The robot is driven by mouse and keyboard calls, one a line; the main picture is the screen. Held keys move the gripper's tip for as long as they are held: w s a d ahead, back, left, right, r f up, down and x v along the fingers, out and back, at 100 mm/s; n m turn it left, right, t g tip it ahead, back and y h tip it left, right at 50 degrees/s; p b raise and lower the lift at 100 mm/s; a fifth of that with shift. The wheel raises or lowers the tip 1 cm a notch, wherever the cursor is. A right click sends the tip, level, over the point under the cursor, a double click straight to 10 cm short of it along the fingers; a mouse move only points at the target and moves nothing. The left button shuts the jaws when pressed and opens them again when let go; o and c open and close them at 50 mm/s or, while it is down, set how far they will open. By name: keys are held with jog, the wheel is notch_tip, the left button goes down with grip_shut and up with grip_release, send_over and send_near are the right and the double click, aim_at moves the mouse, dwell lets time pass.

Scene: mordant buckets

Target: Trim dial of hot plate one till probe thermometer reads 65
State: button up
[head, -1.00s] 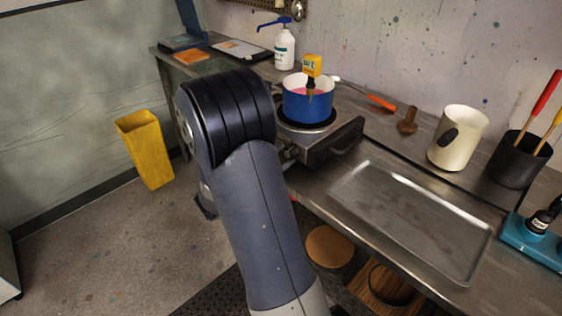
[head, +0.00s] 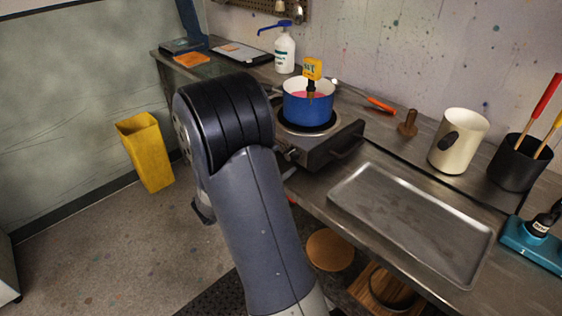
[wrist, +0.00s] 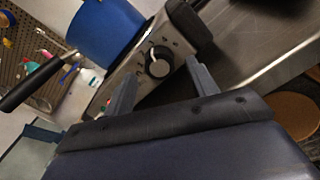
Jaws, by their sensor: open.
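The hot plate (head: 318,141) stands on the steel bench with a blue pot (head: 308,108) on its burner. The pot holds pink liquid. A yellow probe thermometer (head: 313,69) stands up from the pot; its digits are too small to read. In the wrist view the dial (wrist: 158,62) is a dark knob with a pale pointer line on the hot plate's front panel (wrist: 133,79). My gripper (wrist: 158,85) is open and empty, its two fingers either side of the dial in the picture, apart from it.
A shallow metal tray (head: 410,221) lies right of the hot plate. A cream jug (head: 459,142) and black pot of tools (head: 517,163) stand behind it. A pump bottle (head: 285,50) stands behind the blue pot. The pot's black handle (wrist: 35,84) juts out left in the wrist view.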

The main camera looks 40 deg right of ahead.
jog(key=a, duration=1)
jog(key=shift+s+b, duration=0.3)
jog(key=shift+s, duration=0.1)
jog(key=shift+d, duration=0.1)
jog(key=d, duration=1)
jog(key=shift+w+d+p, duration=0.35)
jog(key=shift+w, duration=0.05)
jog(key=shift+a, duration=0.1)
